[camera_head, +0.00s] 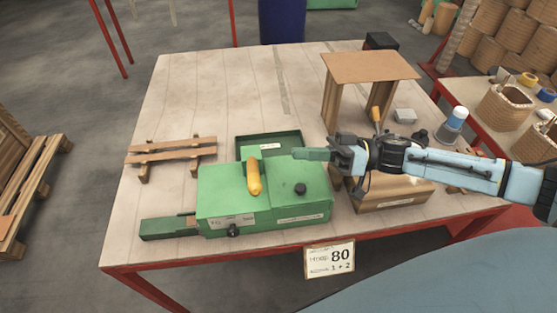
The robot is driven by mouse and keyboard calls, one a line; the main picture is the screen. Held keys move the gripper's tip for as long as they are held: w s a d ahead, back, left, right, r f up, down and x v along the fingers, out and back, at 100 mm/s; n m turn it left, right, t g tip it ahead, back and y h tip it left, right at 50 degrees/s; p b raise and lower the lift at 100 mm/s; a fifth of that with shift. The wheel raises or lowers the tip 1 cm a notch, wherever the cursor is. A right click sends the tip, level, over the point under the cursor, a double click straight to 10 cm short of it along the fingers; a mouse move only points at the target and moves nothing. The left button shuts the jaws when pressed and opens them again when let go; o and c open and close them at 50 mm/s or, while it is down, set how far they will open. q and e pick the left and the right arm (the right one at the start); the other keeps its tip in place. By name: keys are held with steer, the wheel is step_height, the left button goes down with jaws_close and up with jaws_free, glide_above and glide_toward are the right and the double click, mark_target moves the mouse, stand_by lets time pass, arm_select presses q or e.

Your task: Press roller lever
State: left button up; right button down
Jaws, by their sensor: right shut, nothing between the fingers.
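The green machine box (220,205) stands at the front middle of the table. A yellow-orange lever handle (254,177) stands up from its top, slightly tilted. A black knob (300,189) is on the top to the right, and another dark knob (234,230) is on the front. My right gripper (298,153) comes in from the right, above the back right part of the green box. Its green fingers are shut and empty, pointing left. They are to the right of the handle and apart from it. My left gripper is out of view.
A small wooden rack (171,150) lies at the left of the table (190,90). A wooden stand (370,68) is at the back right. A wooden box (392,197) sits below my right arm. The table's back left is clear. A sign (329,259) hangs at the front edge.

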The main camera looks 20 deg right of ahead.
mark_target(258, 172)
steer(key=p+x, duration=0.1)
steer(key=x, duration=0.9)
steer(key=shift+w+r, duration=0.1)
steer(key=shift+r, duration=0.1)
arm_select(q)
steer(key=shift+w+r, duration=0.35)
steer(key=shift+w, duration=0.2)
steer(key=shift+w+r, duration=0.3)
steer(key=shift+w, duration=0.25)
arm_select(e)
steer(key=f, duration=0.1)
steer(key=s+f, duration=0.2)
steer(key=f, duration=0.1)
steer(key=shift+s+d, duration=0.15)
steer(key=shift+d, duration=0.15)
steer(key=shift+r, duration=0.1)
